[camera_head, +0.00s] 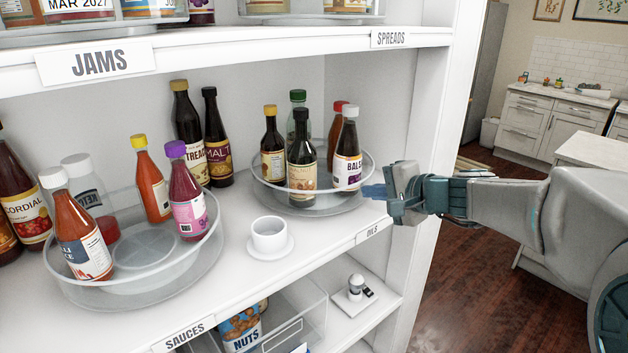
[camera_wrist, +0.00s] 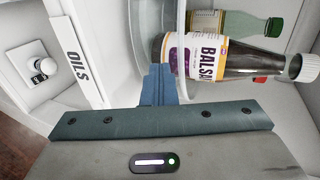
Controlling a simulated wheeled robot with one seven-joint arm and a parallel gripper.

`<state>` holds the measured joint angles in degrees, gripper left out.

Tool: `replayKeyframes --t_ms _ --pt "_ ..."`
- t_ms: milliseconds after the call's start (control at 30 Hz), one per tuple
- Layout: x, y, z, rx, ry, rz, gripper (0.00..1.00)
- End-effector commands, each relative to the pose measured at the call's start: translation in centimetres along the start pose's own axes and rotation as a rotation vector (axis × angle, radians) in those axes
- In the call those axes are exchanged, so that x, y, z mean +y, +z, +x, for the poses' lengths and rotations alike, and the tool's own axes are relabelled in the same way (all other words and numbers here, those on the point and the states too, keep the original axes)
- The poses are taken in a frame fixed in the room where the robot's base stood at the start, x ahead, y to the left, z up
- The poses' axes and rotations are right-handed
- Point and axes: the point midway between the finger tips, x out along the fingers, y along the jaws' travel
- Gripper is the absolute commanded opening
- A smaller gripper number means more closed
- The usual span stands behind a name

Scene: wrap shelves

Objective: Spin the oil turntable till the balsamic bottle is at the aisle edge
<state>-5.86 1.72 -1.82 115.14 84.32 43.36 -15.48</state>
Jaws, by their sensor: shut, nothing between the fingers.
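The clear oil turntable (camera_head: 290,208) stands on the middle shelf at the right, above the OILS label (camera_head: 369,233). The balsamic bottle (camera_head: 347,158), dark with a white cap and a white label, stands on its right side near my gripper.
A white cup on a saucer (camera_head: 269,241) stands left of the oil turntable. The sauces turntable (camera_head: 140,290) is farther left. Two dark bottles stand behind. The right shelf wall (camera_head: 425,150) is close behind my gripper. A white device (camera_head: 355,287) sits on the shelf below.

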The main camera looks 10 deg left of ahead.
Motion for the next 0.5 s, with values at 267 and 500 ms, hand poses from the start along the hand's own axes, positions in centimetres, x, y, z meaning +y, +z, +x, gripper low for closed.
replayKeyframes --t_ms 267,500 --pt "0.1 1.9 0.1 -0.009 -0.001 -0.003 0.00" --pt "0.0 2.5 0.0 -0.008 -0.001 -0.003 0.00"
